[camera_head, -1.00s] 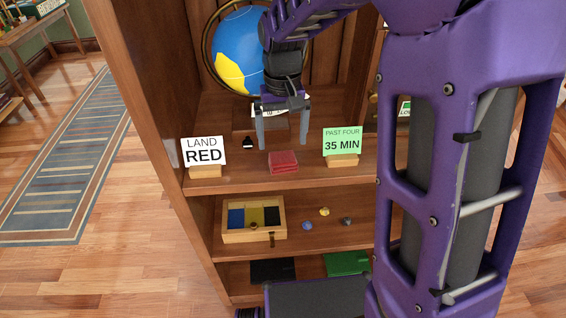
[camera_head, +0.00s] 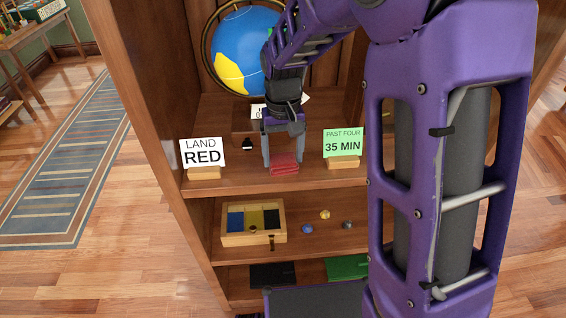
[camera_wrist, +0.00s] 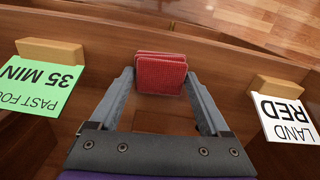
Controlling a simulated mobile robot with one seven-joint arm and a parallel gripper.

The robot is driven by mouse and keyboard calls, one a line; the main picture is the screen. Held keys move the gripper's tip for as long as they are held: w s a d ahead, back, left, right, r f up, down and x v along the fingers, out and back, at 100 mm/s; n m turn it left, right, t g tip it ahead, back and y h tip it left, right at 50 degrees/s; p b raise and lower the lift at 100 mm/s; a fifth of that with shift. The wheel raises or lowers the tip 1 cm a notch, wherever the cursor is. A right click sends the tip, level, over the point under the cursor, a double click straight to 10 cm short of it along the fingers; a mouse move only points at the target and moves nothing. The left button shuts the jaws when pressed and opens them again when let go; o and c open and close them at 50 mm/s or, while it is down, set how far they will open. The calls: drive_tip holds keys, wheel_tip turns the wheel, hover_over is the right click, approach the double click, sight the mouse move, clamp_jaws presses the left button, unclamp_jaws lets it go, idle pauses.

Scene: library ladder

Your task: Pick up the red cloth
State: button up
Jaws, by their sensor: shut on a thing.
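The red cloth (camera_head: 284,165) is a small folded stack on the upper shelf, between the two sign cards. It also shows in the wrist view (camera_wrist: 161,74), between the tips of my fingers. My gripper (camera_head: 283,162) reaches down onto it from behind and above, one finger on each side. In the wrist view my gripper (camera_wrist: 160,80) has its fingertips against the cloth's left and right edges. The cloth appears to rest on the shelf still; I cannot see any gap beneath it.
A "LAND RED" card (camera_head: 203,153) stands left and a green "PAST FOUR 35 MIN" card (camera_head: 343,143) right. A globe (camera_head: 243,50) is behind. A wooden tray (camera_head: 253,238) and several small pieces are on the shelf (camera_head: 330,236) below.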

sight(284, 159)
drive_tip(key=shift+c, duration=0.9)
wheel_tip(284, 159, up, 10)
drive_tip(key=p, duration=0.2)
drive_tip(key=o, duration=0.8)
drive_tip(key=c, duration=0.6)
drive_tip(key=shift+f, duration=0.1)
drive_tip(key=shift+c, duration=0.2)
